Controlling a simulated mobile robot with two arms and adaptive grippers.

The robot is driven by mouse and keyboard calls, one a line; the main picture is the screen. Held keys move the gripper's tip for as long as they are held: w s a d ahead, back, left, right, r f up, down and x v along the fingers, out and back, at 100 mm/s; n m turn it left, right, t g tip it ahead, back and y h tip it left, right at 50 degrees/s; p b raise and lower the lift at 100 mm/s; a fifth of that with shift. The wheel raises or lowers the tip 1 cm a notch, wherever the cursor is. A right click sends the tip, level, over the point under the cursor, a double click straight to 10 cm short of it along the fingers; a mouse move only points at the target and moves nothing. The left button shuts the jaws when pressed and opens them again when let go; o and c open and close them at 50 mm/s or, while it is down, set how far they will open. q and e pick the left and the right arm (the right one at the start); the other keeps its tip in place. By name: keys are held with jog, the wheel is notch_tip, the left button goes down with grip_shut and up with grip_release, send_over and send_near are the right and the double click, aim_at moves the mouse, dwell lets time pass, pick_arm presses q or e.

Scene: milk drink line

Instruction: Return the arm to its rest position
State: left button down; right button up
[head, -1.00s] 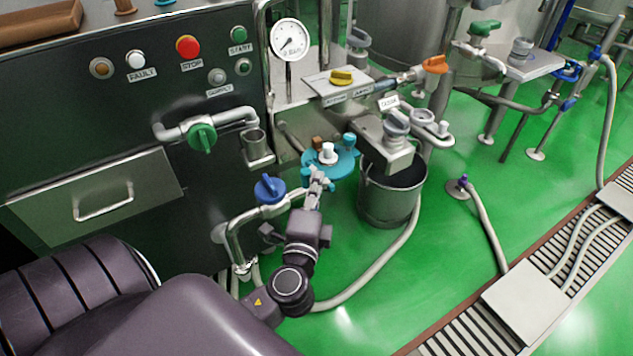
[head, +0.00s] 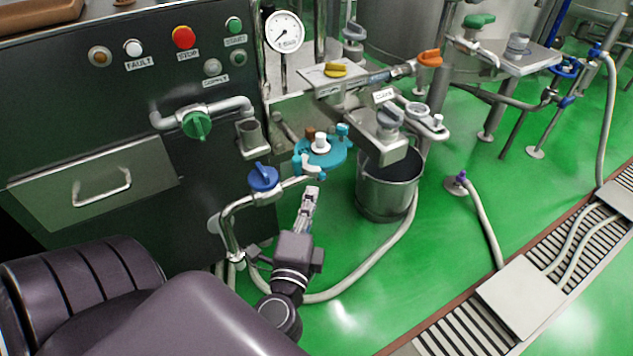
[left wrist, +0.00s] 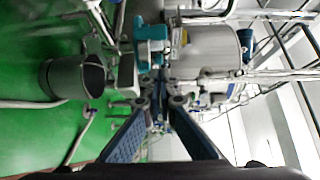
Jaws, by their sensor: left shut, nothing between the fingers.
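My left gripper (head: 312,192) is shut and empty in the head view. Its fingertips are just below the teal round fitting (head: 330,160) and right of the blue-handled valve (head: 263,178), with a small gap to the fitting. In the left wrist view the two blue-grey fingers (left wrist: 158,102) reach forward, with a teal part (left wrist: 150,45) beyond them. My right gripper does not show in any view.
A steel bucket (head: 372,198) stands right of the left gripper. The control panel (head: 60,120) with a green valve (head: 197,125) and a drawer (head: 98,190) is at left. A hose (head: 355,272) curves across the green floor. A drain grate (head: 470,325) runs at lower right.

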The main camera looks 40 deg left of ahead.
pick_arm(q)
jog(key=shift+s+d, duration=0.15)
jog(key=shift+s, duration=0.35)
